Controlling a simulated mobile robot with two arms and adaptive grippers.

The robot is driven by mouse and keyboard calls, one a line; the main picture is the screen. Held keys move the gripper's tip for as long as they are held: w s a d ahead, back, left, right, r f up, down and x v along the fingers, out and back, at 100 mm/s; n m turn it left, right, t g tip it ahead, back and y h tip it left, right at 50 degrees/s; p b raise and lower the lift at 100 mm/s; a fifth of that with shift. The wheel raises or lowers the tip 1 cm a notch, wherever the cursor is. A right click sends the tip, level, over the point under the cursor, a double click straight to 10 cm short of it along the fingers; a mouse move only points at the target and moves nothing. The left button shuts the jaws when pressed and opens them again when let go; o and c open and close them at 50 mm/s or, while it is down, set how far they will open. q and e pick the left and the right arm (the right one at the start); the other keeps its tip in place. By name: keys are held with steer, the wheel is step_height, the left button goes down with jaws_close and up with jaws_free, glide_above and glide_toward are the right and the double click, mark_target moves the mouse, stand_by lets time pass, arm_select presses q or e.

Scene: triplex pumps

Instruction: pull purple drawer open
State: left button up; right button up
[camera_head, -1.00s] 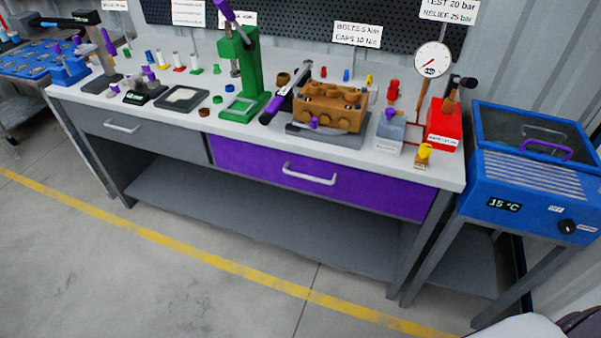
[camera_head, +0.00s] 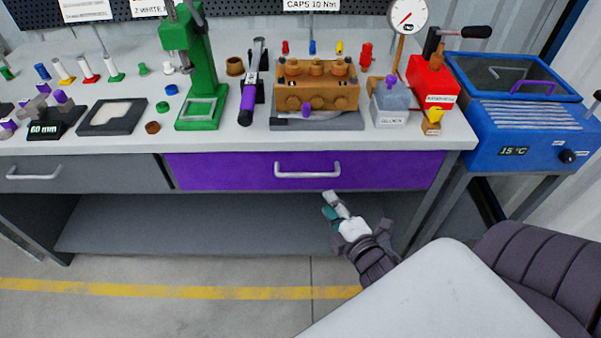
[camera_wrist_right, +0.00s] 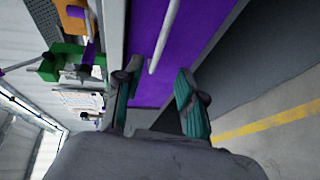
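The purple drawer (camera_head: 230,172) is shut, flush in the front of the workbench, with a pale horizontal bar handle (camera_head: 307,169) at its middle. My right gripper (camera_head: 331,205) is just below and in front of the handle's right end. In the right wrist view its fingers (camera_wrist_right: 158,70) are spread apart and empty. There the drawer face (camera_wrist_right: 150,92) fills the upper middle, and the handle (camera_wrist_right: 160,38) lies ahead, roughly in line with the gap between the fingers. I cannot tell its exact distance. My left gripper is in neither view.
A grey drawer (camera_head: 85,172) adjoins on the left. Above, the benchtop (camera_head: 210,140) carries a green press (camera_head: 190,70), a brown pump block (camera_head: 316,88) and a red box (camera_head: 433,82). A blue heater (camera_head: 520,130) stands at the right. The floor in front is clear.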

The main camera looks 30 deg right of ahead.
mark_target(308, 175)
steer(key=x, duration=1.3)
steer(key=shift+a+f, duration=0.1)
jaws_close()
